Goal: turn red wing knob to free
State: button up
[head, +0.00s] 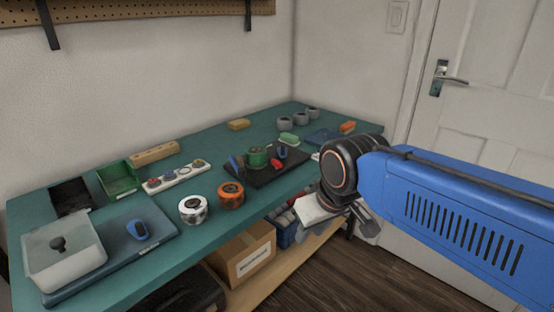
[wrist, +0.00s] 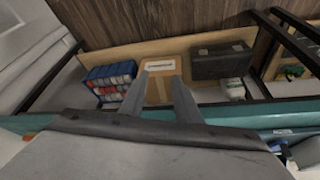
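The red wing knob (head: 277,163) appears as a small red shape on the black board (head: 262,181) on the green workbench in the head view. Its exact turn is too small to tell. Blue parts and a green round part (head: 257,156) are beside it on the board. My gripper (wrist: 160,78) is open and empty in the wrist view, its two fingers apart. In the head view it hangs off the bench's front edge, right of and apart from the board. The wrist view does not show the knob.
A white tape roll (head: 194,209) and an orange roll (head: 231,194) stand near the bench's front edge. A clear lidded box (head: 64,262) sits at the left. Below, the shelf holds a cardboard box (head: 243,256) and a blue bin (wrist: 110,77). A door (head: 480,100) is at the right.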

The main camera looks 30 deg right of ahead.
jog(key=w+d+r+n+g, duration=0.2)
jog(key=w+r, duration=1)
jog(key=r, duration=0.1)
jog(key=n+g, duration=0.2)
jog(key=g, duration=0.1)
send_near(277, 161)
notch_tip(277, 161, down, 8)
jog(key=shift+f, duration=0.15)
grip_shut()
